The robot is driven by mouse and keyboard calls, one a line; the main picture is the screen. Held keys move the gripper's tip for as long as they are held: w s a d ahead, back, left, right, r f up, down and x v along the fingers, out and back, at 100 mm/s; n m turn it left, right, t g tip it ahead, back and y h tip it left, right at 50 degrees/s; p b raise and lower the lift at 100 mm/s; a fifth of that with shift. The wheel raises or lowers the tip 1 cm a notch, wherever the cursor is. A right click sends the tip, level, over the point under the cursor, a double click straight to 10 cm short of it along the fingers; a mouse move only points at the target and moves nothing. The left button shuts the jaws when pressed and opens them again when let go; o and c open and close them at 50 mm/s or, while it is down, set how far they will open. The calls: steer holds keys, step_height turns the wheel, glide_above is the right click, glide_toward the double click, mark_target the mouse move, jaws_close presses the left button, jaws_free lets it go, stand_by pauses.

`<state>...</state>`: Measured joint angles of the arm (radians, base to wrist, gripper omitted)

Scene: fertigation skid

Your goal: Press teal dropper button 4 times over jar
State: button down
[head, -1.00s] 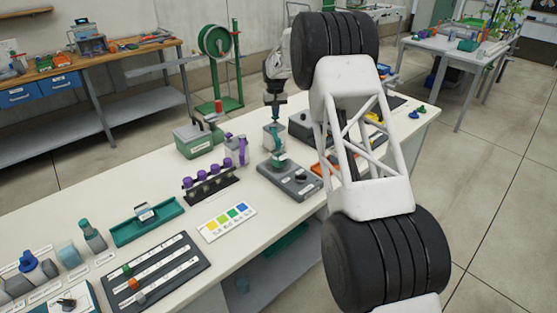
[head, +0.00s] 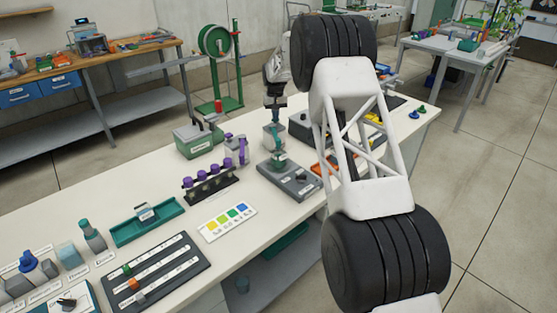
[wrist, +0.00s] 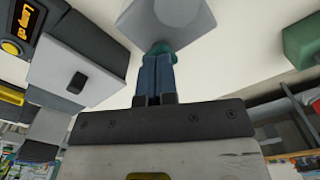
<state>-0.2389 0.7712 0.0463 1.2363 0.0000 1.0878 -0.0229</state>
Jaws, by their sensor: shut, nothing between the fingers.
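The dropper (head: 273,137) stands upright as a grey block on a dark grey base (head: 289,180). Its teal button (wrist: 160,47) shows in the wrist view, largely behind my fingertips; the grey body (wrist: 170,20) is beyond it. A teal-green jar-like piece (head: 279,159) sits below the dropper on the base. My gripper (head: 274,121) is shut and empty, pointing down directly over the dropper. In the wrist view its fingertips (wrist: 157,62) meet the teal button, apparently touching it; how far the button is pressed cannot be seen.
A green-grey box (head: 199,140) and a rack of purple-capped bottles (head: 210,184) stand to the left. A dark box (head: 308,129) is close on the right. A colour chart (head: 227,222) lies in front. My arm hides part of the bench's right side.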

steer(key=shift+r, duration=1.65)
steer(key=shift+r, duration=0.15)
steer(key=shift+r, duration=2.9)
